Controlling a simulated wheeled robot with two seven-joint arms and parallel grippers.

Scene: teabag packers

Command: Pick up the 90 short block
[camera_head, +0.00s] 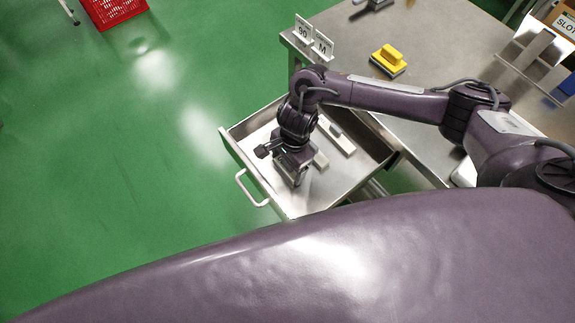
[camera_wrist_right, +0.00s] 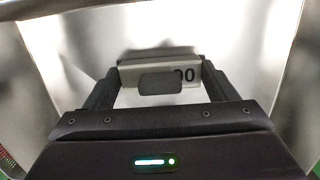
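The 90 short block (camera_wrist_right: 188,74) is a pale block with a dark handle (camera_wrist_right: 160,83) and a partly covered "90" label, seen in the right wrist view. In the head view its pale end (camera_head: 321,159) shows beside my gripper, inside the open drawer (camera_head: 233,150). My right gripper (camera_head: 293,178) points down into the drawer at the block. In the right wrist view its fingers (camera_wrist_right: 158,88) are spread, one on each side of the handle, with gaps to it. My left gripper is not in view.
A longer pale block (camera_head: 342,142) with a grey handle lies in the drawer to the right. The metal table (camera_head: 430,45) holds "90" (camera_head: 302,32) and "M" (camera_head: 322,46) signs and a yellow-handled block (camera_head: 390,55). A red crate (camera_head: 113,10) stands on the green floor.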

